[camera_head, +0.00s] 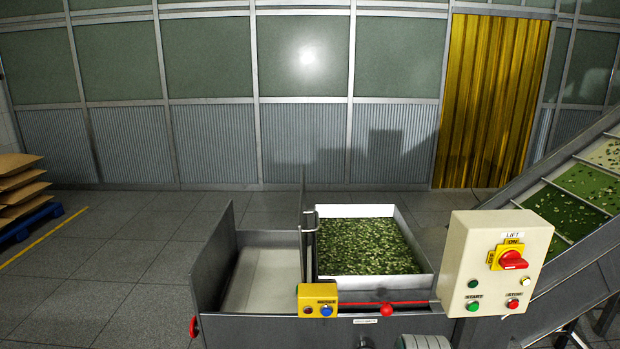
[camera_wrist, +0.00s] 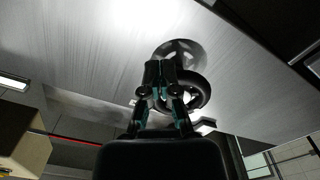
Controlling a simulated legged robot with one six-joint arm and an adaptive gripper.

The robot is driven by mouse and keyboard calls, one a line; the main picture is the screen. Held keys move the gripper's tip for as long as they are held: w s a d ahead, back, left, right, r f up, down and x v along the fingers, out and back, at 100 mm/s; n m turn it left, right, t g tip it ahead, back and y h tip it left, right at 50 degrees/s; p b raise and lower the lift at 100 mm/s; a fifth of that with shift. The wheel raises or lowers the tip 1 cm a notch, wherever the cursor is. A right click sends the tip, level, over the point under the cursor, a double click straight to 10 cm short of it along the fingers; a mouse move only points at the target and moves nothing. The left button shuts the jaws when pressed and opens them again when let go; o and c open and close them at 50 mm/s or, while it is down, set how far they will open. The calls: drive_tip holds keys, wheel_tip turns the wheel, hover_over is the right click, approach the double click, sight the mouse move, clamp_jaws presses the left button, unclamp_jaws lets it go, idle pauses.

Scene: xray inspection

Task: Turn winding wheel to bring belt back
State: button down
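A dark round wheel (camera_wrist: 196,89) with spokes sits against a brushed metal panel in the wrist view, with a round reflection or shadow of it above. My gripper (camera_wrist: 161,70) is at the wheel's left side and overlaps its rim in the picture. Its two fingers are drawn close together with a narrow gap between the tips. I cannot tell whether they hold any part of the wheel. In the head view, a small red handwheel (camera_head: 193,327) is on the left side of the metal machine. My gripper is not visible there. I cannot identify the dark wheel in the head view.
A bin of green pieces (camera_head: 365,247) stands beside an empty pale trough (camera_head: 262,281). A control box (camera_head: 493,262) with a red switch is at the right, before a sloping belt conveyor (camera_head: 578,190). A small yellow button box (camera_head: 317,300) is in front.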

drive_tip(key=shift+d, duration=0.1)
drive_tip(key=s, duration=0.6)
drive_tip(key=shift+d+f, duration=0.15)
drive_tip(key=shift+d, duration=0.05)
idle(0.3)
drive_tip(key=a+f, duration=0.2)
drive_tip(key=a, duration=0.2)
drive_tip(key=w, duration=0.6)
drive_tip(key=shift+r, duration=0.25)
idle(1.0)
